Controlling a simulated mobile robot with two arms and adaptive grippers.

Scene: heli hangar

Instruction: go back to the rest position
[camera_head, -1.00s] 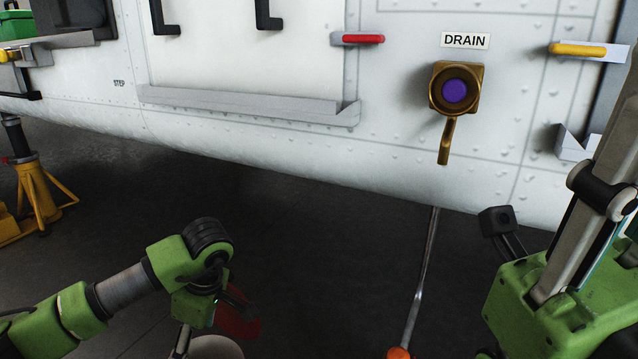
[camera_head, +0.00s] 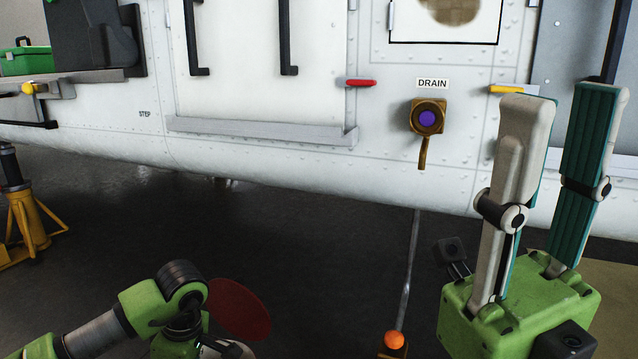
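My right gripper (camera_head: 563,97) is raised in front of the white aircraft side, right of the drain valve. Its two grey and teal fingers point up and stand apart, with nothing between them. My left arm (camera_head: 160,308) is low at the lower left, over the dark floor. Its gripper is mostly hidden or cut off by the bottom edge, so its fingers cannot be made out. A red disc (camera_head: 240,308) shows right beside the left wrist; I cannot tell whether it is held.
The brass drain valve (camera_head: 428,117) has its handle hanging down. A red handle (camera_head: 361,83) and a yellow handle (camera_head: 506,89) stick out nearby. An orange ball (camera_head: 394,340) tops something on the floor. A yellow jack stand (camera_head: 30,225) is at the left.

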